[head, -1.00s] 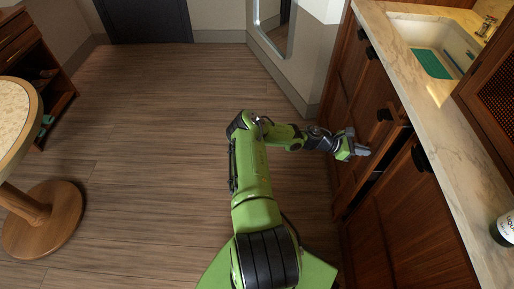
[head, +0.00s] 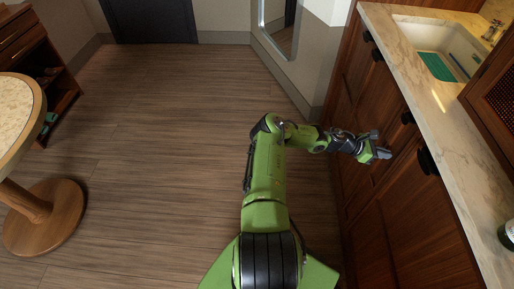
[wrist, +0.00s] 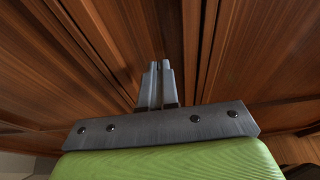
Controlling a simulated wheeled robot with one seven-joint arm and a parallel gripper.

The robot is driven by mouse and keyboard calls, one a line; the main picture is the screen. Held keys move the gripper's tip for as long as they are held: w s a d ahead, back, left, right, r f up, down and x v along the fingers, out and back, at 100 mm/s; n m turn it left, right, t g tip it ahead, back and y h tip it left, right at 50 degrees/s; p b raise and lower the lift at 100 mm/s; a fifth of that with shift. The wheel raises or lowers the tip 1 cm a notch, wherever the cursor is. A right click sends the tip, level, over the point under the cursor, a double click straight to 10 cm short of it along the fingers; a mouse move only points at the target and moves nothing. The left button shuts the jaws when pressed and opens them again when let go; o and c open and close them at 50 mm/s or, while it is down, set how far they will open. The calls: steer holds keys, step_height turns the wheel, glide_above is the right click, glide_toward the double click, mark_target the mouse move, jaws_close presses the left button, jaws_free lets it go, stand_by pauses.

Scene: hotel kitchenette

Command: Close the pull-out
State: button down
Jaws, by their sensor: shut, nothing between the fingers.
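The pull-out (head: 390,124) is a dark wooden front in the cabinet row under the counter at the right of the head view. It has a black handle (head: 407,117) near its top. Its front looks about level with its neighbours, with no clear gap showing. My gripper (head: 388,154) is shut and empty, its fingertips at the pull-out's front, touching or very close. The wrist view shows the closed fingers (wrist: 160,70) pointing at wooden panels with upright seams. My gripper hides part of the front.
A marble counter (head: 446,137) with a sink (head: 440,50) runs above the cabinets. A bottle (head: 508,234) stands on it at the right edge. A round table (head: 40,110) is at the left. The wooden floor (head: 150,140) between is clear.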

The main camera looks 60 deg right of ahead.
steer(key=shift+s+d+r, duration=0.1)
steer(key=shift+s+r, duration=0.1)
steer(key=shift+r, duration=0.15)
steer(key=f+p+v, duration=0.2)
steer(key=p+v, duration=0.1)
steer(key=v, duration=1.1)
steer(key=shift+w, duration=0.35)
